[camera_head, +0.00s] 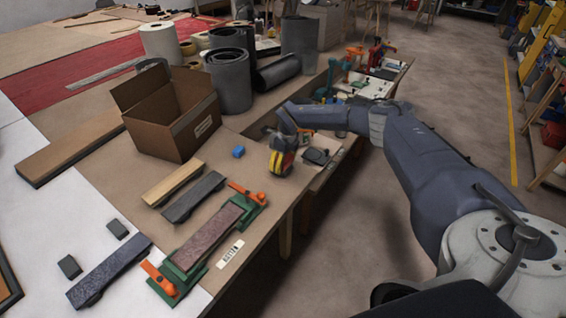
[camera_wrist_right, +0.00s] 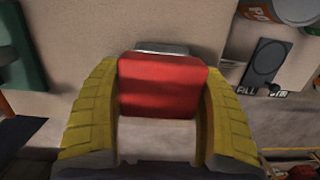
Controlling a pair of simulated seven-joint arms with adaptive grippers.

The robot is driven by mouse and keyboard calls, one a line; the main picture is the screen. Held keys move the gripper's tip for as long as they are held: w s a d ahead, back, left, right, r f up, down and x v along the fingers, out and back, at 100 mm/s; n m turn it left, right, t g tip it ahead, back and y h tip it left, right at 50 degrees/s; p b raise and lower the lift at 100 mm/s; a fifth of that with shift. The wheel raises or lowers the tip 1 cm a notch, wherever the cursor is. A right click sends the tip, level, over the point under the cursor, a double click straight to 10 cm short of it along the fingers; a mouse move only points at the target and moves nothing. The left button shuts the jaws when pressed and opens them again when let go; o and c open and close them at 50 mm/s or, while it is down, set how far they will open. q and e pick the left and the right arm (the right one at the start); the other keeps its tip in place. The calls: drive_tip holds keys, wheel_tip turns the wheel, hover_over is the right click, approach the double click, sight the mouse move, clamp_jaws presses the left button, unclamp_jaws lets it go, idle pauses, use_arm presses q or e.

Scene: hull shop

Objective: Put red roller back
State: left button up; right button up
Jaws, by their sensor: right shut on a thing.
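My right gripper (camera_head: 280,168) is over the near right edge of the brown workbench, past the blue block. Its yellow fingers show in the wrist view (camera_wrist_right: 160,120), shut on a red piece (camera_wrist_right: 162,85), which I take to be the red roller. It looks like a short red block with rounded edges, and a grey strip shows behind its top. In the head view the red piece is mostly hidden by the fingers. I cannot tell whether it touches the bench. My left gripper is not in view.
An open cardboard box (camera_head: 178,125) stands behind the blue block (camera_head: 238,152). A green fixture with orange clamps (camera_head: 188,268) holds a brown board in front. A dark flat object (camera_head: 316,156) lies right of my gripper; a can (camera_wrist_right: 282,10) shows in the wrist view.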

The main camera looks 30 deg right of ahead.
drive_tip(key=o, duration=1.2)
drive_tip(key=shift+s+f, duration=0.35)
drive_tip(key=shift+f, duration=0.25)
drive_tip(key=o, duration=0.4)
drive_tip(key=shift+w+d+r, duration=0.1)
drive_tip(key=shift+c, duration=0.2)
drive_tip(key=shift+w+r, duration=0.1)
drive_tip(key=shift+r, duration=0.5)
drive_tip(key=r, duration=0.4)
drive_tip(key=s+r, duration=0.1)
drive_tip(key=r, duration=0.7)
drive_tip(key=shift+s+d+r, duration=0.1)
drive_tip(key=shift+s+d, duration=0.05)
drive_tip(key=shift+d, duration=0.05)
